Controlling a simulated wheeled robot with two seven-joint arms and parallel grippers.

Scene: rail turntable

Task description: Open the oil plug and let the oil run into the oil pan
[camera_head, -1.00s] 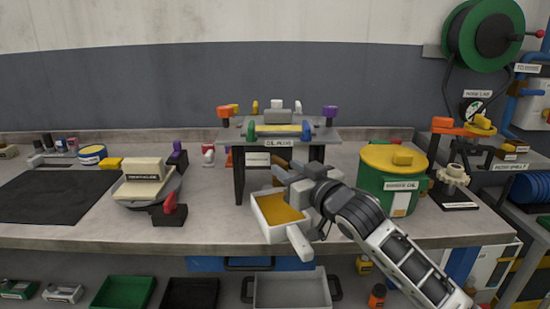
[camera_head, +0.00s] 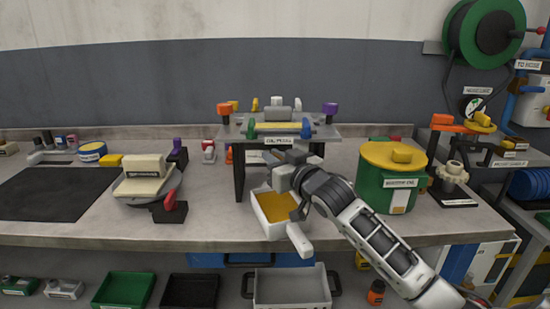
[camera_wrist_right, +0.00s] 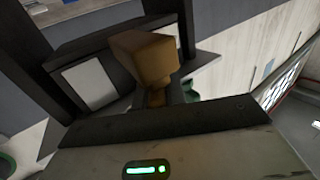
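The raised grey stand labelled OIL PLUG (camera_head: 277,141) is at the centre of the bench. The white oil pan (camera_head: 268,226) sits low in front of it, with amber oil (camera_head: 276,207) inside and its handle pointing front right. My right gripper (camera_head: 283,175) is just below the stand's front edge, above the pan's back right. In the right wrist view, a brown-orange block (camera_wrist_right: 146,58) on a short stem, possibly the plug, is directly ahead of the gripper. The fingers are mostly hidden, so I cannot tell whether they grip it. My left gripper is out of view.
A green can with a yellow lid (camera_head: 370,187) stands right of my right arm. A scale-like device (camera_head: 145,190) and a dark mat (camera_head: 50,195) are on the left. Coloured knobs (camera_head: 330,108) line the stand's top. Trays sit below the bench.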

